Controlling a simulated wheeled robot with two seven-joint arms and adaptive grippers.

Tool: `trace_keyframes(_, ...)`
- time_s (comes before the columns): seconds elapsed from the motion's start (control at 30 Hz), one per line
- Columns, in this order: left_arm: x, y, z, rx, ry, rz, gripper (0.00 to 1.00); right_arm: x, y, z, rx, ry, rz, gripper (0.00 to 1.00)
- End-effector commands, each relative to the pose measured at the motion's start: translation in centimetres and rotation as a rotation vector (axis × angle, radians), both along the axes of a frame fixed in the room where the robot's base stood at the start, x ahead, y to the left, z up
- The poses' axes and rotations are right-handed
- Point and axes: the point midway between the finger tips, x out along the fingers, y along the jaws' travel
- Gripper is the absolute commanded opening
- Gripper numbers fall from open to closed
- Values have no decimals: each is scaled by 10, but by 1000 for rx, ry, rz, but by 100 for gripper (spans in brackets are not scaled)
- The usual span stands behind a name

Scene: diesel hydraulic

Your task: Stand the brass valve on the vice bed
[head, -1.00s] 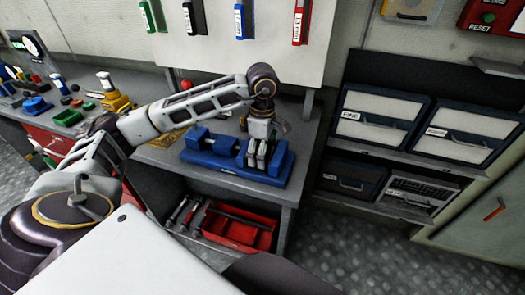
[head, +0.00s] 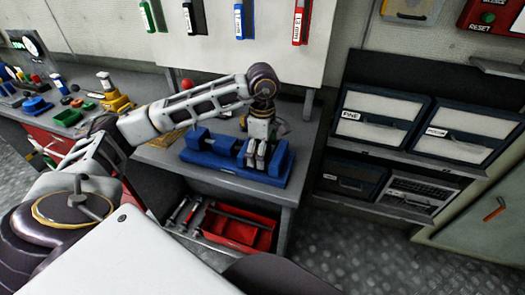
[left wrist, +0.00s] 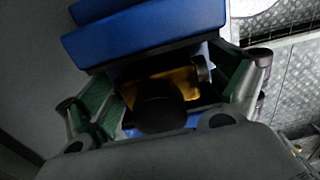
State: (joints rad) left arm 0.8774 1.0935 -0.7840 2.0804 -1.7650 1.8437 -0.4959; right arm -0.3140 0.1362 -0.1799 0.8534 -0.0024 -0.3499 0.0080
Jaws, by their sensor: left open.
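The blue vice (head: 205,150) stands on the bench in the head view, with its jaws apart. My left gripper (head: 257,161) points down over the right part of the vice. In the left wrist view the brass valve (left wrist: 182,77) shows as a yellow-gold body with a dark round part (left wrist: 160,108) in front of it. It lies between the two green-padded fingers of my open left gripper (left wrist: 166,92), low beside the blue vice block (left wrist: 145,32). Whether the valve's base touches the vice bed is hidden. The valve is hidden in the head view. My right gripper is out of view.
A red toolbox (head: 236,228) sits on the shelf below the bench. A yellow-based fixture (head: 117,103) and several small coloured parts lie on the bench to the left. Labelled drawers (head: 373,118) stand to the right. The bench front edge is just before the vice.

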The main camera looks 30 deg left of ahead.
Motion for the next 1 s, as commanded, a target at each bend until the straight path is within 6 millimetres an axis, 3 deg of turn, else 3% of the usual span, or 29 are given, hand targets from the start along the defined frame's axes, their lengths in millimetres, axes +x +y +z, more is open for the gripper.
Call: trace_keyframes(1.0, 0, 0, 23, 0, 0, 0, 93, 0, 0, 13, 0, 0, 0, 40)
